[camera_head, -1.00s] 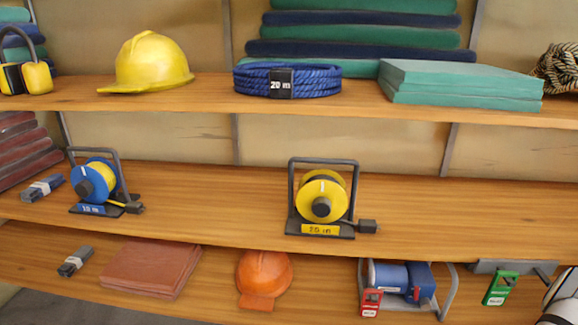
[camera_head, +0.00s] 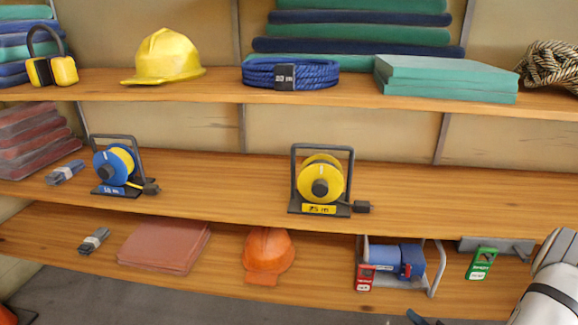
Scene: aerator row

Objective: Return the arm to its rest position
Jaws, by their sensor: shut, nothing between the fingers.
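A white, rounded part of my arm with a black band shows at the lower right edge, in front of the right end of the lower shelf.
Shelves hold a yellow helmet (camera_head: 165,58), blue rope coil (camera_head: 291,73), blue-yellow cable reel (camera_head: 116,165), yellow cable reel (camera_head: 321,180), orange helmet (camera_head: 268,256), blue reel (camera_head: 397,259), and green-tagged grey item (camera_head: 482,263). The middle shelf is bare at right. Grey floor (camera_head: 220,305) shows below.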

